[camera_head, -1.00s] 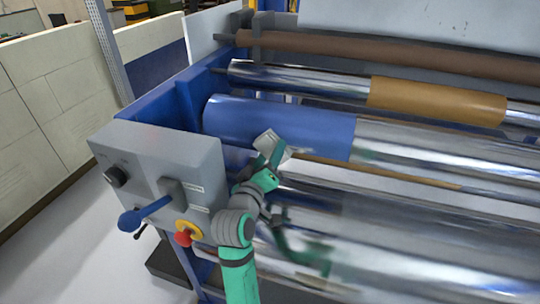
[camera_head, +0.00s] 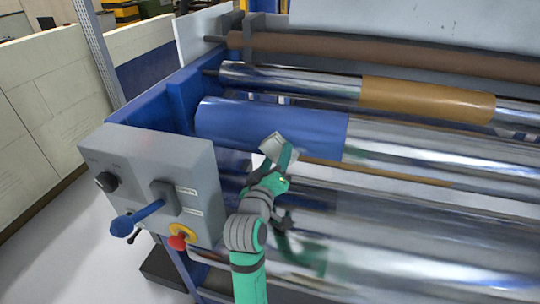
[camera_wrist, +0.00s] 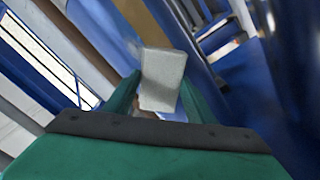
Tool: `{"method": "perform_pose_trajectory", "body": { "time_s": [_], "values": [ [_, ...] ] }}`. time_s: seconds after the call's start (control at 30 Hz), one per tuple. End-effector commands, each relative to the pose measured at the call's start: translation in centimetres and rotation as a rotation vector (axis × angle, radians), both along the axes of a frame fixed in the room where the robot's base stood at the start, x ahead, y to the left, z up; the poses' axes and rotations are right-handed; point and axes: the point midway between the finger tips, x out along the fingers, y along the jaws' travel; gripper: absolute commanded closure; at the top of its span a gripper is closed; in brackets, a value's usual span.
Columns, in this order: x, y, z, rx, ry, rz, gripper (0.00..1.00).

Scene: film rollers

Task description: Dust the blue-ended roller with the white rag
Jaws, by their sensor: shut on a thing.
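The blue-ended roller (camera_head: 245,125) lies across the machine, blue at its left end and shiny metal to the right. My gripper (camera_head: 283,160) is shut on the white rag (camera_head: 281,147), a pale block-like pad. In the head view the rag overlaps the lower edge of the blue part, towards its right end. I cannot tell whether it touches the roller. In the wrist view the rag (camera_wrist: 162,78) sticks out between the green fingers, with blue surfaces to its right and left.
A roller with an orange band (camera_head: 428,98) and a brown roller (camera_head: 380,55) lie behind. Large metal rollers (camera_head: 420,225) lie in front. A grey control box (camera_head: 150,180) with a blue lever (camera_head: 135,220) and a red button (camera_head: 178,242) stands left of my arm.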

Motion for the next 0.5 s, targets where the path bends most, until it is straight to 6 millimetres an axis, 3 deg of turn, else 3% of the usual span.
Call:
{"method": "perform_pose_trajectory", "body": {
  "time_s": [0.5],
  "values": [
    [-0.7, -2.8, 0.1, 0.000, -0.001, -0.001, 0.68]
  ]
}}
